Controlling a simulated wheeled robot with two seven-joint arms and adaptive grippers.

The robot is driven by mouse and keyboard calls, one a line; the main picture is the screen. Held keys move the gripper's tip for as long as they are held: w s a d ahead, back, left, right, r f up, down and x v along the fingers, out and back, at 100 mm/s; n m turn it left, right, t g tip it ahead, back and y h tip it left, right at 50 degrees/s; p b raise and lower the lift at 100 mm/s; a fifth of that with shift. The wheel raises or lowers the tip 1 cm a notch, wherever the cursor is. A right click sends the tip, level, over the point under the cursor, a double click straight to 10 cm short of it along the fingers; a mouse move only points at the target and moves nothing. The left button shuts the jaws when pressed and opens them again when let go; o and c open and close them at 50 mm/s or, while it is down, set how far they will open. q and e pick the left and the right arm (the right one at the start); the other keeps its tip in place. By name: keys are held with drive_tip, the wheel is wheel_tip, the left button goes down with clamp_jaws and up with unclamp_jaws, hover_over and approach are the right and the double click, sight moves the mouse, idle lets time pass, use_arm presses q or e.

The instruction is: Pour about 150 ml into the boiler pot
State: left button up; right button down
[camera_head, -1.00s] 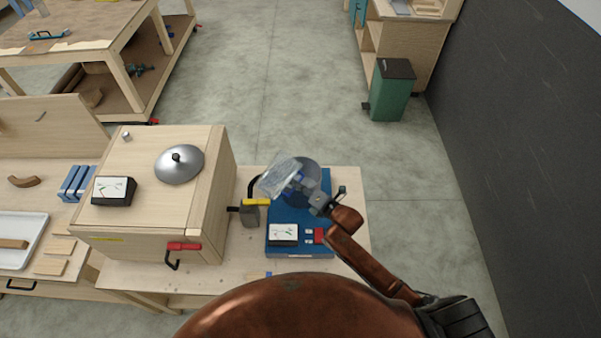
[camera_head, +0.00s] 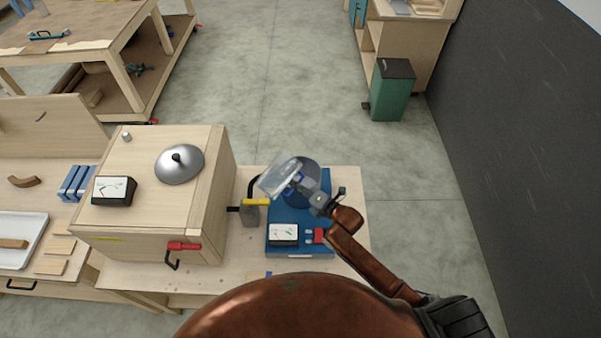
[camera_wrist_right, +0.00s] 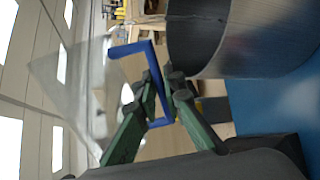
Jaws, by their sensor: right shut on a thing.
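My right gripper (camera_head: 320,203) is shut on the blue handle of a clear jug (camera_head: 279,175). The jug is tilted, held over the left side of the boiler pot (camera_head: 311,172). The pot is a dark grey round vessel on a blue base unit (camera_head: 320,225), partly hidden by the jug and gripper. In the right wrist view the gripper fingers (camera_wrist_right: 163,88) close on the blue handle (camera_wrist_right: 152,52). The jug's clear body (camera_wrist_right: 70,85) is at left, the grey pot (camera_wrist_right: 240,40) at upper right. The water level and any stream cannot be made out. My left gripper is not in view.
A wooden box (camera_head: 150,215) with a metal dome (camera_head: 180,164) and a meter (camera_head: 114,190) stands left of the unit. A yellow-topped grey part (camera_head: 250,215) sits between them. A green bin (camera_head: 392,92) stands on the floor behind. The bench (camera_head: 345,255) has little bare room.

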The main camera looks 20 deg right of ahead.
drive_tip(key=shift+a, duration=0.1)
idle(0.9)
drive_tip(key=shift+r+m+y, duration=0.15)
drive_tip(key=shift+m+y, duration=0.15)
idle(1.1)
